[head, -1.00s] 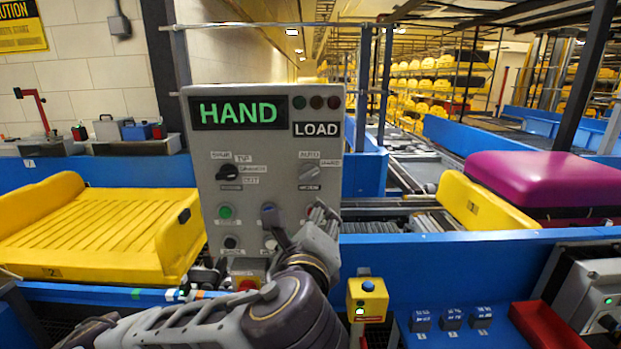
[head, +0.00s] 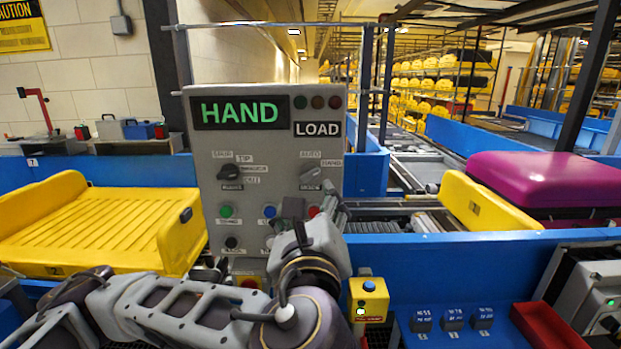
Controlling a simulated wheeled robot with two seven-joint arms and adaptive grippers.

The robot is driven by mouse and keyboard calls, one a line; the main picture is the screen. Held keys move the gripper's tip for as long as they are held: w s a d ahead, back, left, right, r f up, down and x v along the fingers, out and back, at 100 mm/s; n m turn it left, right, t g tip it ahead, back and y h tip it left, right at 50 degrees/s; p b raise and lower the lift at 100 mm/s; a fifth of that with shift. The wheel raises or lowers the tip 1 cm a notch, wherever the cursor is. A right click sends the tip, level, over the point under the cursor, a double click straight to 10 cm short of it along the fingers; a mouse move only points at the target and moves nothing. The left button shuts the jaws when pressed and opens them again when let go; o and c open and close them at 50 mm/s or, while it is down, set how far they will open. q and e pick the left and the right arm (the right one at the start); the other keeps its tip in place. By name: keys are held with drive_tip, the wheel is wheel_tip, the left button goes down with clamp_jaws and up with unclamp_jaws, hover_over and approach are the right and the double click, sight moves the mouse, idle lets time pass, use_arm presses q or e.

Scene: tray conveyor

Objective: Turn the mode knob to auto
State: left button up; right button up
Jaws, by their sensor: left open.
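The grey control panel (head: 265,150) stands upright ahead of me. Its display (head: 238,113) reads HAND in green, and a sign beside it reads LOAD. The mode knob (head: 311,179) is a grey rotary knob at the panel's right, with labels AUTO above it and HAND to its upper right. It appears to point toward HAND. My left gripper (head: 312,203) is open in front of the panel, just below the mode knob; I cannot tell whether it touches the knob. It partly covers the lower buttons. My right gripper is not in view.
A second dark knob (head: 230,172) sits at the panel's left, above several push buttons. A yellow tray (head: 90,225) is at left. A purple suitcase (head: 540,180) lies at right. A yellow button box (head: 369,300) stands near my left arm.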

use_arm(q)
drive_tip(key=p, duration=0.1)
approach(311, 177)
drive_tip(key=w, duration=0.3)
drive_tip(key=w+p, duration=0.1)
drive_tip(key=w, duration=0.3)
drive_tip(key=shift+w+a+r, duration=0.1)
drive_tip(key=shift+w, duration=0.3)
drive_tip(key=shift+w+p, duration=0.35)
drive_tip(key=shift+w, duration=0.55)
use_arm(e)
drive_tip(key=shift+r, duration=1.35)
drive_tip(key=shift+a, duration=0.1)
use_arm(q)
drive_tip(key=c, duration=1)
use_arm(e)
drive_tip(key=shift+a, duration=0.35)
